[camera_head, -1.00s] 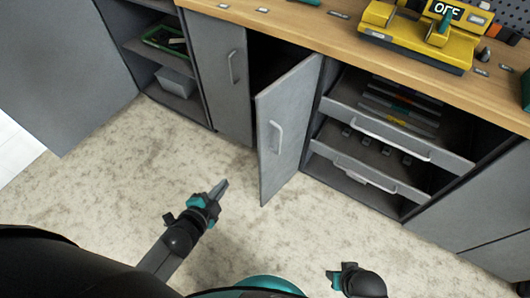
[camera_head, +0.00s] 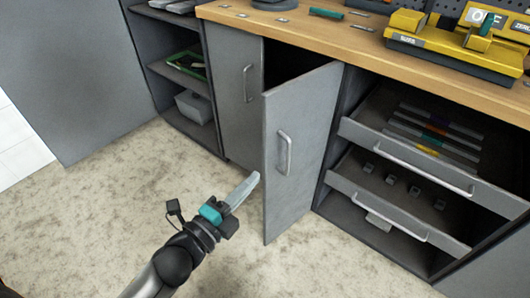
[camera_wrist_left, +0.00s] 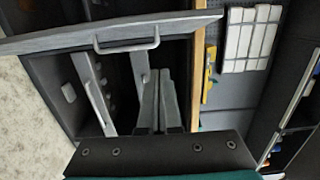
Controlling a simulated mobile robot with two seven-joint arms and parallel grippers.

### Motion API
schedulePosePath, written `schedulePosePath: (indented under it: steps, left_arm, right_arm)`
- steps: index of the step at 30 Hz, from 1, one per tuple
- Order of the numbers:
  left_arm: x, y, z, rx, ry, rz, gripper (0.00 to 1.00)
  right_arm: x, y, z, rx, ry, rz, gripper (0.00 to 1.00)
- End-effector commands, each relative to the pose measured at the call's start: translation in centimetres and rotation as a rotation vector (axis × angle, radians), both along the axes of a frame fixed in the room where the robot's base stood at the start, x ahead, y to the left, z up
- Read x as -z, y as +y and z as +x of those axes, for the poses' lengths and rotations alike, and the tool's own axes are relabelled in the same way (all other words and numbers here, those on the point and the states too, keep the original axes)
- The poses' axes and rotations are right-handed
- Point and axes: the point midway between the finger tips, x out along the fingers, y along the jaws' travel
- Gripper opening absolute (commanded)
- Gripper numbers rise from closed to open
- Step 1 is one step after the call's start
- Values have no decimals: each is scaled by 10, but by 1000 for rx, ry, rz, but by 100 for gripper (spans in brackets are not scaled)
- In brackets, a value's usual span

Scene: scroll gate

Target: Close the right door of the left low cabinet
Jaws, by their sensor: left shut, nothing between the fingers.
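The right door (camera_head: 300,150) of the left low cabinet stands ajar, swung out toward me, with a vertical bar handle (camera_head: 285,153). A dark gap shows behind its top edge. The left door (camera_head: 236,95) of that cabinet is shut. My left gripper (camera_head: 245,188) is shut and empty, in front of the door and just left of its free edge, apart from it in the picture. In the left wrist view the door (camera_wrist_left: 190,28) crosses the top with its handle (camera_wrist_left: 127,47), beyond the shut fingers (camera_wrist_left: 158,100). My right gripper is out of view.
Two pulled-out drawers (camera_head: 400,170) stand right of the door. A wooden worktop (camera_head: 330,38) carries a yellow device (camera_head: 460,45). Open shelves (camera_head: 180,75) are at the left. The speckled floor (camera_head: 100,210) in front is clear.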

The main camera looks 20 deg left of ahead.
Motion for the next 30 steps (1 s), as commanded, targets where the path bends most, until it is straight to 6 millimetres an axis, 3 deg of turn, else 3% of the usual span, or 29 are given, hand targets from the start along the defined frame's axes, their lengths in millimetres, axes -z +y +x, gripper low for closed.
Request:
schedulePosePath:
  steps: [20,30]
  left_arm:
    - [1,-27,91,0,-1,-1,0]
    - [1,4,109,0,2,0,0]
  right_arm:
    - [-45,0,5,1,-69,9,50]
    - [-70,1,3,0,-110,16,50]
